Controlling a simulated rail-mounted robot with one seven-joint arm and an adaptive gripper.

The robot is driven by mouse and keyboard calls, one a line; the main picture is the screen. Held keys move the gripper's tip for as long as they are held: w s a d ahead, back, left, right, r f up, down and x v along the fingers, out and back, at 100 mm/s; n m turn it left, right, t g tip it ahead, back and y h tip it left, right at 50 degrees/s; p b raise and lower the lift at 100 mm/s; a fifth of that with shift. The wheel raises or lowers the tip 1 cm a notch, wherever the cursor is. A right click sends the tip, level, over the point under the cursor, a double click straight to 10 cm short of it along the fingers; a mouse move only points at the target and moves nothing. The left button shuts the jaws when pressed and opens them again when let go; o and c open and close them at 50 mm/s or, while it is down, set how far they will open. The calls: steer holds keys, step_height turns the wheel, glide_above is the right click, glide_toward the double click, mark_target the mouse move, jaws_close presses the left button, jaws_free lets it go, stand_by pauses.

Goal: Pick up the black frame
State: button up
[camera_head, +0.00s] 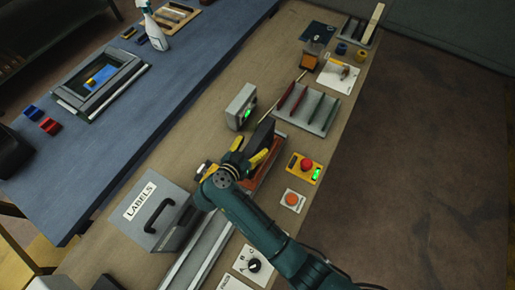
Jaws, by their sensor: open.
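My gripper (248,150) is over the brown workbench, with its yellow-tipped fingers apart. A black flat piece (262,134) stands tilted at the fingers, above a reddish-orange bed. I cannot tell whether it touches them, or whether it is the black frame, because the gripper covers its lower part. A dark rectangular frame (73,97) with a grey border lies on the blue table at the left, well away from my gripper. A blue panel and a small yellow piece lie inside it.
A grey box with a green light (240,106) stands just beyond the gripper. A labels box (158,213) is at the lower left. A yellow panel with a red button (304,168) and a slotted grey rack (305,108) are at the right. The blue table's middle is clear.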

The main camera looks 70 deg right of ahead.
mark_target(257, 139)
steer(key=x, duration=0.4)
steer(key=shift+d+r+b, duration=0.1)
steer(key=shift+d+b, duration=0.2)
steer(key=shift+d, duration=0.05)
steer(key=shift+w, duration=0.1)
steer(key=shift+c, duration=0.2)
steer(key=shift+a, duration=0.1)
jaws_close()
steer(key=shift+r, duration=0.1)
